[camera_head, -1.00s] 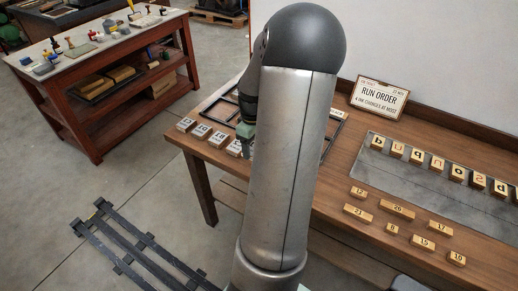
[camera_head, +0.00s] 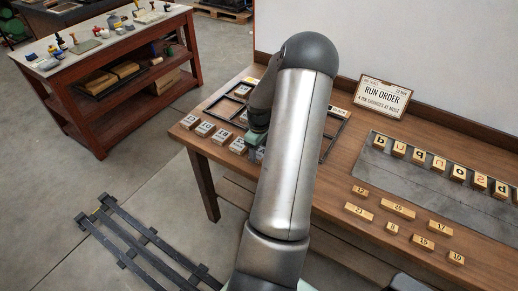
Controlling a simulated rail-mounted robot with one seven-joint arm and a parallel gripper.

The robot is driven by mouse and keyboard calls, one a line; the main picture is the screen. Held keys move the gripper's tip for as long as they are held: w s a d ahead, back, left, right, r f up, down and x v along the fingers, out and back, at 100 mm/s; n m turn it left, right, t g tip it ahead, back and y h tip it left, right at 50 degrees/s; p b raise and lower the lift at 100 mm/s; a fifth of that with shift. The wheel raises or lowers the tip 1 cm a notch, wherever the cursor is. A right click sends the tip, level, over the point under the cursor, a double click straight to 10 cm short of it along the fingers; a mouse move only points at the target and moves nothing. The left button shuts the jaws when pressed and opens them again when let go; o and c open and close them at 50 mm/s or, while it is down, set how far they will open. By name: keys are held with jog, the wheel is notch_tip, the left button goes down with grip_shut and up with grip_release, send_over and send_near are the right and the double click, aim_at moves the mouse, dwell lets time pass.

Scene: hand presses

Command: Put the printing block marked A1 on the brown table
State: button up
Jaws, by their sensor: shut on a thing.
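The brown table (camera_head: 330,222) runs from the middle to the right of the view. Several pale printing blocks (camera_head: 205,129) stand in a row along its left front edge. Their marks are too small to read surely, and I cannot tell which is A1. My gripper (camera_head: 256,142), dark with a green part, is at the right end of this row, partly behind my arm. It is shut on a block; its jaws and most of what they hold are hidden. I cannot tell whether that block touches the table.
A dark frame (camera_head: 335,140) lies behind my arm. Small numbered wooden blocks (camera_head: 398,210) lie right of my arm. A grey slab (camera_head: 440,188) bears letter blocks (camera_head: 439,164) below a RUN ORDER sign (camera_head: 385,97). A red-brown bench (camera_head: 95,150) stands left, and dark rails (camera_head: 140,240) lie on the floor.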

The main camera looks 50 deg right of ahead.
aim_at(259, 152)
jog(key=shift+f, duration=0.15)
jog(key=o, duration=1)
jog(key=shift+o, duration=0.2)
notch_tip(259, 152, up, 12)
jog(key=shift+r+b, duration=0.2)
jog(key=shift+b, duration=0.25)
